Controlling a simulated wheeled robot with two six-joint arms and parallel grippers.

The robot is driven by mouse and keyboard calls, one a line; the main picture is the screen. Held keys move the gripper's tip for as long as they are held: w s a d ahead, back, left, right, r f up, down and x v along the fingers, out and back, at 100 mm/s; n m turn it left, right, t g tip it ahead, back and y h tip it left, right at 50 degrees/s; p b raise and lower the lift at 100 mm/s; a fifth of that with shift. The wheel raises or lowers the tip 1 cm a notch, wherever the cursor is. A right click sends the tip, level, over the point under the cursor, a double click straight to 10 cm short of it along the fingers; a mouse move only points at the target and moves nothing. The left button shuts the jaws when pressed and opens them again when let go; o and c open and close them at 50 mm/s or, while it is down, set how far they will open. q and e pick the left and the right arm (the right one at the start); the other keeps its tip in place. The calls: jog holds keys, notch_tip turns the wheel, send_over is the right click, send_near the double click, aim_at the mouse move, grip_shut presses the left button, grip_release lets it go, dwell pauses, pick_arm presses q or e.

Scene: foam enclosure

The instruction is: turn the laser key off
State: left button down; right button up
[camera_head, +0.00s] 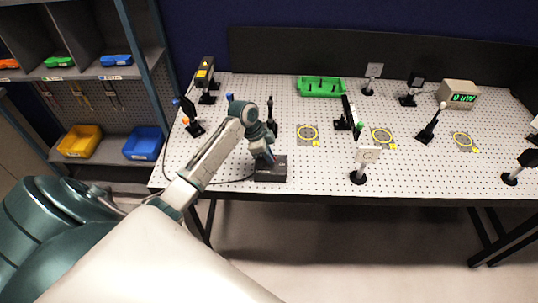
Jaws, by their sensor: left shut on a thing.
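My left gripper (264,158) reaches over the optical table from the left. It is shut at a dark box (270,174) at the table's front edge. A cable runs from this box to the left and back. The laser key is too small to make out and is hidden by the gripper at the box. A black laser-like unit with a yellow label (205,73) stands on a mount at the table's back left. My right gripper is not in view.
The white perforated table (330,175) holds several optic mounts, yellow ring markers (308,134), a green tray (320,87) and a meter with a green display (459,95). A shelf with a yellow bin (79,141) and a blue bin (143,143) stands at left.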

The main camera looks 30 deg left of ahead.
pick_arm(q)
jog(key=shift+n, duration=0.3)
jog(key=n+t+y, duration=0.1)
jog(key=n, duration=0.2)
jog(key=shift+s+d+n, duration=0.1)
jog(key=shift+n, duration=0.2)
jog(key=n+y, duration=0.1)
jog(key=n, duration=0.1)
jog(key=n+t, duration=0.1)
jog(key=n, duration=0.1)
jog(key=shift+d+n+y, duration=0.1)
jog(key=shift+n+y, duration=0.2)
jog(key=shift+y, duration=0.1)
jog(key=n+y, duration=0.1)
jog(key=n, duration=0.3)
jog(key=shift+d+n+y, duration=0.15)
jog(key=shift+n+y, duration=0.15)
jog(key=shift+y, duration=0.1)
jog(key=shift+n+y, duration=0.9)
jog(key=shift+n, duration=1.3)
jog(key=shift+g, duration=0.3)
jog(key=c, duration=1.5)
grip_release()
jog(key=shift+c, duration=0.2)
